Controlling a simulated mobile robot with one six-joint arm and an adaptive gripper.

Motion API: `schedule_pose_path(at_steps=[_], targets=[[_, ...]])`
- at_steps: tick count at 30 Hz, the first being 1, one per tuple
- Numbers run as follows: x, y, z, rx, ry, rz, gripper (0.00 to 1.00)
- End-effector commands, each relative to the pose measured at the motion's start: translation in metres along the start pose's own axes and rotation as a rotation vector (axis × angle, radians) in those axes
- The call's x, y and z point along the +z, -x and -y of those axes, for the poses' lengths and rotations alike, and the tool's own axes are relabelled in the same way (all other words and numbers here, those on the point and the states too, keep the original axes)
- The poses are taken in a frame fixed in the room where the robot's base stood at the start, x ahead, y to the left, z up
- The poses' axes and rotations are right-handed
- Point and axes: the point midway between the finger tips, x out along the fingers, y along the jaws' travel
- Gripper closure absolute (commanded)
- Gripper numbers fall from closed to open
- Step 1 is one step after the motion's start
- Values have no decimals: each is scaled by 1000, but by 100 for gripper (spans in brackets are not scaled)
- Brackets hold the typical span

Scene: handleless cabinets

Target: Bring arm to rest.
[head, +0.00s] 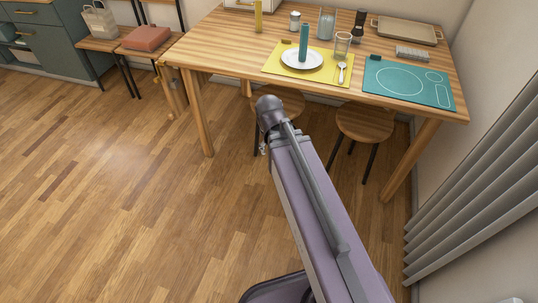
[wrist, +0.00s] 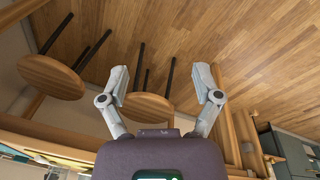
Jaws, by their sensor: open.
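My gripper (wrist: 160,85) shows in the wrist view with its two fingers spread wide apart. It is open and nothing is between the fingers. Beyond the fingers are a stool and the wooden floor. In the head view my arm reaches forward from the bottom edge toward the table's front side. My gripper cannot be made out in the head view.
The wooden table (head: 225,58) stands ahead, with a yellow mat (head: 275,69), a white plate (head: 290,61), a teal mat (head: 380,83) and a tray (head: 405,31). Round stools (head: 365,122) stand under it. Grey slats (head: 480,165) line the right. Floor at left is clear.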

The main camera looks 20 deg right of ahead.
Motion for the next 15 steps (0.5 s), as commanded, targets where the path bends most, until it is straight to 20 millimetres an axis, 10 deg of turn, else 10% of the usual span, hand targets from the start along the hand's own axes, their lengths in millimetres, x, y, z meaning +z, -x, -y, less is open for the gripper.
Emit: schedule_pose_path(at_steps=[15], targets=[[25, 2, 20, -101, 108, 66, 18]])
